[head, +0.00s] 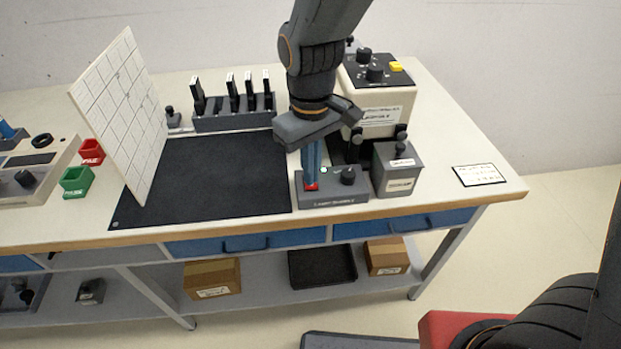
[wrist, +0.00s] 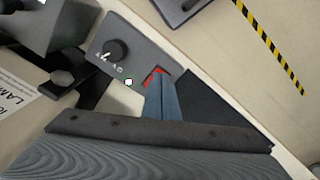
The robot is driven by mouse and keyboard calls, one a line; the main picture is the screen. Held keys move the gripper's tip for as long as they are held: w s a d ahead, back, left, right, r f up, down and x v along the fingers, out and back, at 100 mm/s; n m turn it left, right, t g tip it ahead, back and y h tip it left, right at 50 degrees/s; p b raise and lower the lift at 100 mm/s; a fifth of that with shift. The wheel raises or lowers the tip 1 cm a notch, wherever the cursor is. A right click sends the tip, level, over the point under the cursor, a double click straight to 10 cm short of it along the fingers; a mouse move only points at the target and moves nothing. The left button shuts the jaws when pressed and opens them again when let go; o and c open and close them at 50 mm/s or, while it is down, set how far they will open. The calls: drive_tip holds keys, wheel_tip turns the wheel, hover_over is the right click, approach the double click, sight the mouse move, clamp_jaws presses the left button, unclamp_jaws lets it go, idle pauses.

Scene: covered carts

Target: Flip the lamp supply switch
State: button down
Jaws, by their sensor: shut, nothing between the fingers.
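The lamp supply (head: 330,198) is a small grey box near the front right of the bench, with a red rocker switch (head: 312,186) on the left of its top and a black knob (head: 347,176) on the right. In the wrist view the red switch (wrist: 154,75) is partly hidden behind my fingertips, and the knob (wrist: 116,50) is clear. My gripper (head: 311,176) points down, shut and empty, with its blue fingers together at the switch. The tips look at or touching the red switch; exact contact cannot be told. Which way the rocker is tipped is hidden.
A grey box (head: 398,170) with a black knob stands close on the right, and a cream instrument (head: 375,118) stands behind. A black mat (head: 220,170) lies left, with a white tilted panel (head: 122,110) beyond. The bench's front right corner holds only a label card (head: 479,175).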

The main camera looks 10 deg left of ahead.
drive_tip(key=shift+f, duration=0.45)
idle(0.3)
wheel_tip(320, 180, up, 7)
drive_tip(key=p, duration=0.6)
idle(0.3)
idle(0.4)
drive_tip(key=s+d+r+m+t, duration=0.1)
drive_tip(key=d+m, duration=0.3)
drive_tip(key=d, duration=0.8)
drive_tip(key=s+d+r+m+t, duration=0.15)
drive_tip(key=d+m, duration=0.35)
drive_tip(key=d, duration=0.8)
wheel_tip(320, 180, down, 8)
drive_tip(key=g+b, duration=0.1)
drive_tip(key=b, duration=0.5)
drive_tip(key=shift+a+b, duration=0.35)
drive_tip(key=shift+a, duration=0.05)
